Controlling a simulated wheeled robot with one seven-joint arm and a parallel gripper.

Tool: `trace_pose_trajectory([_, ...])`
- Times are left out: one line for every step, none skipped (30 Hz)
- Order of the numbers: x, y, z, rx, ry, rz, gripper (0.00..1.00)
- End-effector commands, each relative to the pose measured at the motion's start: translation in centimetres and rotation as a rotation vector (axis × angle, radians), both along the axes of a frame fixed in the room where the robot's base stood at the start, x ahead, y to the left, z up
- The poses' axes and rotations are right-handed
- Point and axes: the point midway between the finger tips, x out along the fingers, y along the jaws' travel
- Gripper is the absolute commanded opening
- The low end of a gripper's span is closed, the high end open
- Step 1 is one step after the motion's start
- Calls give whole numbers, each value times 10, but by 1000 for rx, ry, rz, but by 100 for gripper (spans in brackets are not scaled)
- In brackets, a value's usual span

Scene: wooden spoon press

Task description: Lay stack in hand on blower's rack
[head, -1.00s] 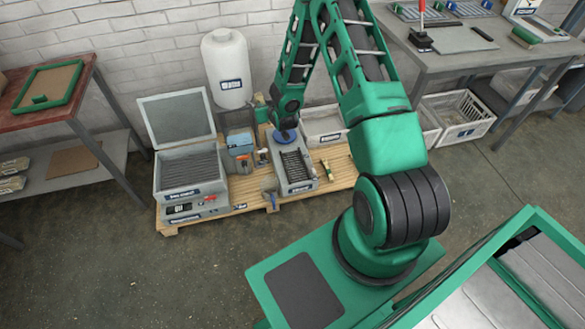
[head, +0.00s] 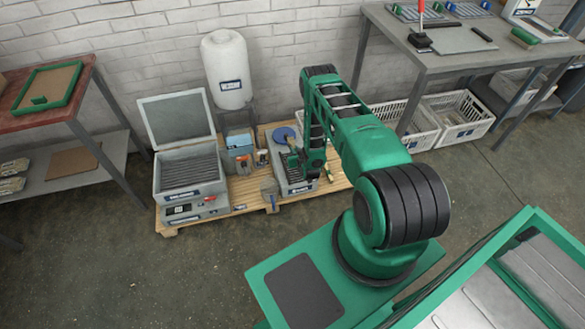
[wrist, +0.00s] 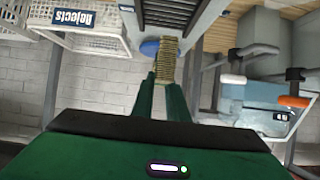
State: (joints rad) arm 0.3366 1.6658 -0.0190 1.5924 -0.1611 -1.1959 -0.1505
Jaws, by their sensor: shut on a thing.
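My gripper (wrist: 162,92) is shut on a stack of thin wooden pieces (wrist: 167,66), which shows between its two green fingertips in the wrist view. In the head view my gripper (head: 307,166) is over the right side of the grey blower (head: 296,188), partly covering its dark slatted rack (head: 287,160). In the wrist view the slatted rack (wrist: 172,12) appears at the top, just beyond the stack. I cannot tell whether the stack touches it. The blower's blue disc (head: 285,134) sits behind the rack; it also shows in the wrist view (wrist: 150,48).
Left of the blower, a grey chest (head: 189,175) with its lid up and a small blue unit (head: 239,143) share the wooden pallet (head: 244,187). A white tank (head: 228,70) stands behind. White baskets (head: 455,118) are at the right; one is labelled Rejects (wrist: 85,32).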

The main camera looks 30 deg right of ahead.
Motion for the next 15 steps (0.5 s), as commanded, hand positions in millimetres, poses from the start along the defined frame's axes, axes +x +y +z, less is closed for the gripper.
trace_pose_trajectory([-1,0,-8,1,2,0,0])
trace_pose_trajectory([-1,0,-13,1,2,0,0])
trace_pose_trajectory([-2,0,-20,1,3,0,0])
trace_pose_trajectory([-2,0,-24,1,2,0,0])
trace_pose_trajectory([-2,1,-30,1,3,0,0])
trace_pose_trajectory([-1,1,-36,1,2,0,0])
trace_pose_trajectory([-1,1,-40,0,1,0,0])
trace_pose_trajectory([-1,1,-44,0,1,0,0])
trace_pose_trajectory([-1,1,-48,0,1,0,0])
trace_pose_trajectory([-1,1,-51,0,0,0,0])
trace_pose_trajectory([-1,1,-53,0,0,0,0])
trace_pose_trajectory([-1,1,-55,0,1,0,0])
trace_pose_trajectory([-1,1,-57,1,2,1,0])
trace_pose_trajectory([-1,1,-59,1,2,1,0])
trace_pose_trajectory([-1,1,-62,1,1,1,0])
